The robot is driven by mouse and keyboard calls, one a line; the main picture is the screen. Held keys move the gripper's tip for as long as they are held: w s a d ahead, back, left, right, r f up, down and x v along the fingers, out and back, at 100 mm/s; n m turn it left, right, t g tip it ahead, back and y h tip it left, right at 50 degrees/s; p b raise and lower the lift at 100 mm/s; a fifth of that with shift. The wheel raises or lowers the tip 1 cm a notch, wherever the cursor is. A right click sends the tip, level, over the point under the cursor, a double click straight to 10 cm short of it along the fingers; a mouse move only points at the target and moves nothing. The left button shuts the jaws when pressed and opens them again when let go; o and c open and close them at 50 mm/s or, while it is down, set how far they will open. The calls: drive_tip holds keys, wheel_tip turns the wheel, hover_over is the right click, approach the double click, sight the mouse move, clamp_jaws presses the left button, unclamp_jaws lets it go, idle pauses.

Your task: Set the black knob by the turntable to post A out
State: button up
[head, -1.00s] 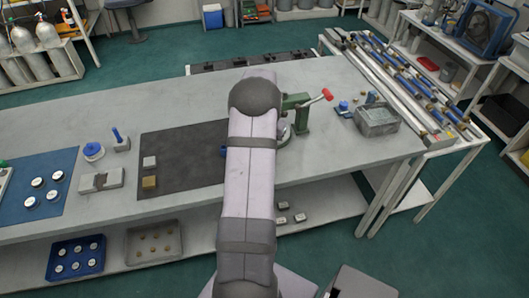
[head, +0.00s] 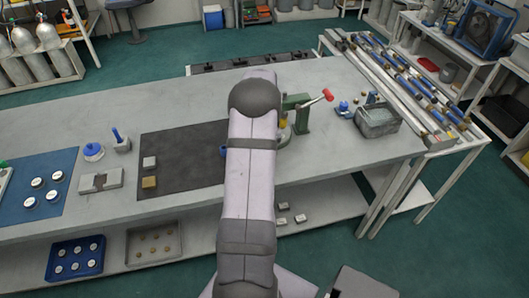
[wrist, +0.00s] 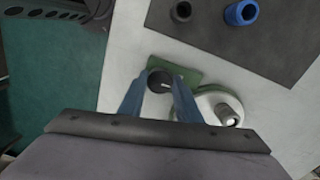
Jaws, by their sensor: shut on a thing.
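The black knob (wrist: 158,79) is round and has a short pale mark on its top, pointing roughly to the right. My gripper (wrist: 161,86) is shut on it in the wrist view, one blue finger on each side. The knob stands by a green plate (wrist: 187,68). The turntable (wrist: 205,104) is a pale round disc just right of the right finger, with a grey post on it; the finger hides part of it. In the head view my arm hides the knob and my gripper.
A green press (head: 298,112) with a red-tipped lever (head: 327,95) stands right of my arm. A dark mat (head: 180,165) holds small blocks; in the wrist view it carries a blue ring (wrist: 240,13) and a dark ring (wrist: 181,11). A grey bin (head: 377,121) stands farther right.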

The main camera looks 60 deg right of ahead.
drive_tip(key=shift+d+r, duration=0.15)
idle(0.3)
drive_tip(key=o, duration=0.9)
drive_tip(key=shift+o, duration=0.8)
drive_tip(key=shift+r+b, duration=1.1)
drive_tip(key=shift+r, duration=2.5)
